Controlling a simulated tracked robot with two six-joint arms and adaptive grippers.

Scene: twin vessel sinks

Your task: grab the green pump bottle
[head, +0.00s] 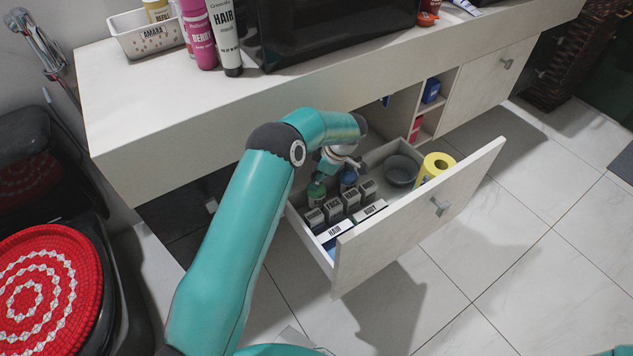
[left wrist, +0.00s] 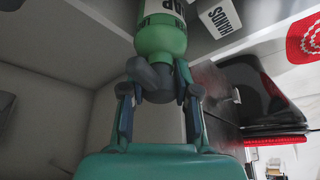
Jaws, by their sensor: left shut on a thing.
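The green pump bottle (head: 316,194) stands at the left back of the open drawer, partly hidden by my left arm in the head view. In the left wrist view the green bottle (left wrist: 160,36) has a white label, and its grey pump head (left wrist: 155,77) is between my fingers. My left gripper (head: 327,169) is over the bottle's top, shut on it. It also shows in the left wrist view (left wrist: 157,92), with one finger on each side of the pump. My right gripper is not in view.
The counter (head: 190,111) overhangs the drawer's back. A red-topped black bin (head: 45,290) stands left. The tiled floor at right is clear.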

